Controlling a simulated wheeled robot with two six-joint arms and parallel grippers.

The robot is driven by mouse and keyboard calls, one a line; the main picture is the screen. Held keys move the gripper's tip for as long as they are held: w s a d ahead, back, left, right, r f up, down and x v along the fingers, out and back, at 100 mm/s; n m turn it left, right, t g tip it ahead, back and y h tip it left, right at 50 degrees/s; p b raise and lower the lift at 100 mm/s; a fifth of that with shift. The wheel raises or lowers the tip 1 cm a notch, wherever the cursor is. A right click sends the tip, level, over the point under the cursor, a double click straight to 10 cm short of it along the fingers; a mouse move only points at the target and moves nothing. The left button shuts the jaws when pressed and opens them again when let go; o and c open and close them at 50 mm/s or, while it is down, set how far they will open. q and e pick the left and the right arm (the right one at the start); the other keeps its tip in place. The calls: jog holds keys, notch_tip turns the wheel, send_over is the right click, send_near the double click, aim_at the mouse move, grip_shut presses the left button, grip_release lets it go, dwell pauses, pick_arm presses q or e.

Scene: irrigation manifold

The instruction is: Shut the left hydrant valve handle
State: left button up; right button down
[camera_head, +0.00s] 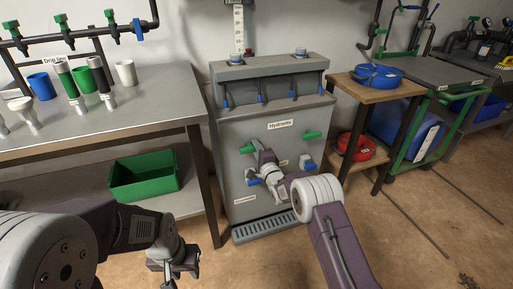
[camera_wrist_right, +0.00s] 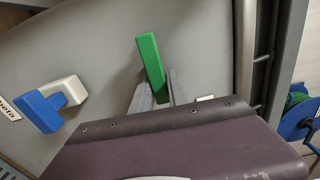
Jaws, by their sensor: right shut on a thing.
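The grey hydrant cabinet (camera_head: 231,131) stands at the middle of the head view with a "Hydrants" label on its front. The left green valve handle (camera_head: 247,148) sticks out to the left, just beside my right gripper (camera_head: 258,149). In the right wrist view the green handle (camera_wrist_right: 151,63) lies between the two fingers (camera_wrist_right: 155,95), and my right gripper is shut on it. The handle's pivot is hidden behind the gripper. A second green handle (camera_head: 312,135) points right on the cabinet. My left gripper (camera_head: 174,272) hangs low by the workbench, away from the cabinet; its finger opening is unclear.
A blue handle on a pale fitting (camera_wrist_right: 45,108) sits near my right gripper in the wrist view. A metal workbench (camera_head: 140,120) with cups stands left, a green bin (camera_head: 144,178) on its shelf. A wooden stand (camera_head: 375,92) with hose coils is right. Floor in front is open.

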jog(key=shift+f, duration=0.15)
dwell(0.3)
jog(key=c, duration=1.3)
grip_release()
jog(key=shift+s+f+b, duration=0.1)
jog(key=shift+b, duration=0.3)
jog(key=b+v, duration=0.9)
jog(key=b, duration=0.2)
jog(key=shift+r, duration=0.25)
